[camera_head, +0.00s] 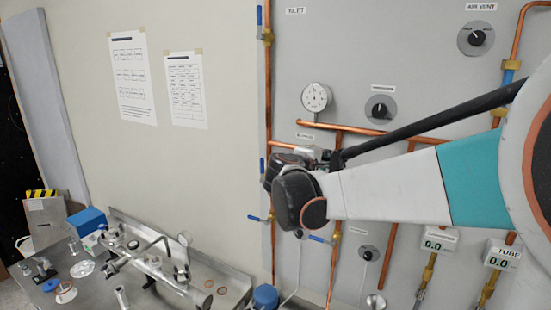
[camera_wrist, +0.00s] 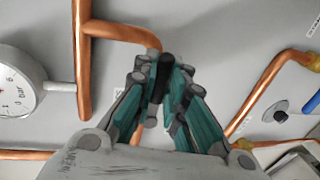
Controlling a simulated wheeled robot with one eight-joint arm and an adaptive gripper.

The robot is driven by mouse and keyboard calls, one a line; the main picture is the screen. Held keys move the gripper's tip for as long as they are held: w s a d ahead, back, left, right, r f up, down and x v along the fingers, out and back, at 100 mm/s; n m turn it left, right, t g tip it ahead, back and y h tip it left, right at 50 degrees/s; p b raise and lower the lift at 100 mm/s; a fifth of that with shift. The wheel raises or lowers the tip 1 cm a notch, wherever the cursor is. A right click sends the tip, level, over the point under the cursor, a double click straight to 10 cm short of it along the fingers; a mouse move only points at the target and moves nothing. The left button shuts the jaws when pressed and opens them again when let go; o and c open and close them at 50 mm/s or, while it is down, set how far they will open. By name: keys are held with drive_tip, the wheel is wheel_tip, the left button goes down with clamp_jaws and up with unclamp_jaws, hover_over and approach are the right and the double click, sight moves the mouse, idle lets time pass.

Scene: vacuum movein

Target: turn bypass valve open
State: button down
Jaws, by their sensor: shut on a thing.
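The small label that seems to read bypass (camera_head: 306,136) is on the grey panel beside a copper pipe. My gripper (camera_head: 318,155) is against the panel just below and right of this label, partly hidden by my wrist. In the wrist view my gripper (camera_wrist: 160,72) has its teal fingers closed around a dark upright handle (camera_wrist: 161,76). The handle sits at the end of a bent copper pipe (camera_wrist: 125,31), and I take it as the bypass valve's handle. The valve body is mostly hidden by the fingers, so its turn position cannot be told.
A round pressure gauge (camera_head: 316,97) is just above my gripper; it also shows in the wrist view (camera_wrist: 18,82). Dark knobs (camera_head: 379,109) and blue-levered valves (camera_head: 261,166) are nearby on the panel. A metal bench (camera_head: 222,277) with fittings stands lower left.

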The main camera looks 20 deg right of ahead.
drive_tip(key=c, duration=1.6)
unclamp_jaws()
drive_tip(key=shift+a, duration=0.1)
drive_tip(key=shift+c, duration=0.2)
drive_tip(key=v, duration=1.2)
